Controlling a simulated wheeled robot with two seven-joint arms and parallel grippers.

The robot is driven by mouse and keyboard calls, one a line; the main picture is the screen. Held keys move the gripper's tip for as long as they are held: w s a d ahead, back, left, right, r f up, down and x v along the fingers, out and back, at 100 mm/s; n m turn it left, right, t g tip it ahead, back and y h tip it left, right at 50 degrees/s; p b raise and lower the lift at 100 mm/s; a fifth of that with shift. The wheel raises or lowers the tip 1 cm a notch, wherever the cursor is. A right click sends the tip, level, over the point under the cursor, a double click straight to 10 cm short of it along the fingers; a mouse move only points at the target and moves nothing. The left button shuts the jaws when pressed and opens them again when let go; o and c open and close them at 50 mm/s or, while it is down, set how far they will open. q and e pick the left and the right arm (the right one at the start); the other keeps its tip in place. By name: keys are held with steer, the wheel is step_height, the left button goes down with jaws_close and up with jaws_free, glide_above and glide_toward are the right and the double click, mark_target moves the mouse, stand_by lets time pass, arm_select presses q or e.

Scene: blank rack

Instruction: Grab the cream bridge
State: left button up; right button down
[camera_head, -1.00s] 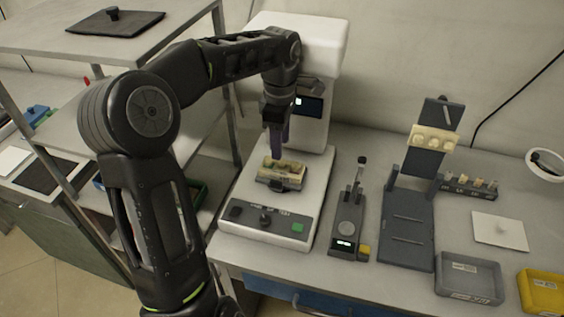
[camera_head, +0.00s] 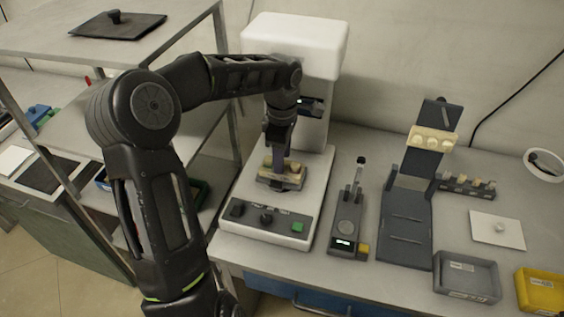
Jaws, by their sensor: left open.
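A small cream piece (camera_head: 296,170), which looks like the cream bridge, sits on a dark holder (camera_head: 279,184) on the white machine's bed. My left gripper (camera_head: 279,172) points down at it from above. Its fingers are at the cream piece and hide part of it. The gripper is open; I cannot tell whether the fingers touch the piece. My right gripper is not in view.
The white machine (camera_head: 296,40) rises close behind my left arm. To the right stand a small gauge device (camera_head: 348,229), a dark stand with a cream toothed block (camera_head: 433,139), a peg rack (camera_head: 466,186), a grey tray (camera_head: 467,297) and a yellow tray (camera_head: 541,305).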

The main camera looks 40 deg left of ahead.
arm_select(q)
steer(key=shift+c, duration=0.5)
jaws_close()
